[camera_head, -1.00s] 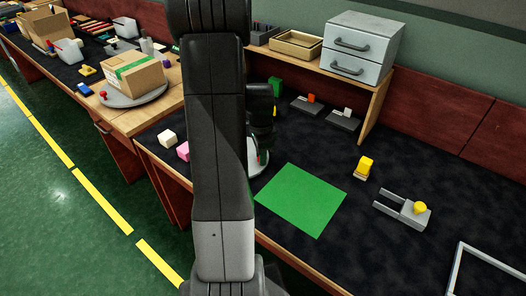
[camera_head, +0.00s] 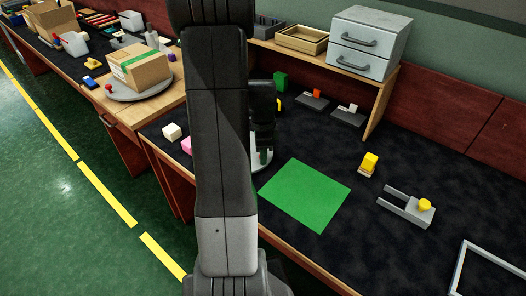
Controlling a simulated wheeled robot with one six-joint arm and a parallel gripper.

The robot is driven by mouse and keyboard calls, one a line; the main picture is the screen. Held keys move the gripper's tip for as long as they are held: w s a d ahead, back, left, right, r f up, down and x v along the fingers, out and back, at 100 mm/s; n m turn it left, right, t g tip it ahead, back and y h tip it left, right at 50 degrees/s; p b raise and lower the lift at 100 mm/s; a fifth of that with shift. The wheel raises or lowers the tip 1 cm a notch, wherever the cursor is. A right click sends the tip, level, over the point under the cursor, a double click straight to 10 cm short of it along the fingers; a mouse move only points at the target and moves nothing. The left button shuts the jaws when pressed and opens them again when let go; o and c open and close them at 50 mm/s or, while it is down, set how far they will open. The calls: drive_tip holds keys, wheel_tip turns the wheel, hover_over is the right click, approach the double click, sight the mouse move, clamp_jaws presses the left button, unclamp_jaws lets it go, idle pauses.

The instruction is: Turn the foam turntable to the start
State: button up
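My gripper (camera_head: 263,156) points down over this disc, half hidden by my arm. I cannot tell whether it touches the disc or how far its fingers are apart. A second, grey round turntable (camera_head: 150,94) stands further left on the wooden bench part, with a cardboard box (camera_head: 139,68) with green tape on it and a red knob (camera_head: 108,87) at its rim. I cannot tell which disc is the foam one.
A green mat (camera_head: 305,194) lies right of my gripper. A white cube (camera_head: 172,132) and a pink cube (camera_head: 187,145) sit near the front edge.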

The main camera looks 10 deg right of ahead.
drive_tip(key=shift+o, duration=0.5)
drive_tip(key=shift+r, duration=0.35)
wheel_tip(320, 180, up, 13)
drive_tip(key=p, duration=0.1)
wheel_tip(320, 180, down, 14)
drive_tip(key=shift+r+b, duration=0.1)
drive_tip(key=shift+b, duration=0.45)
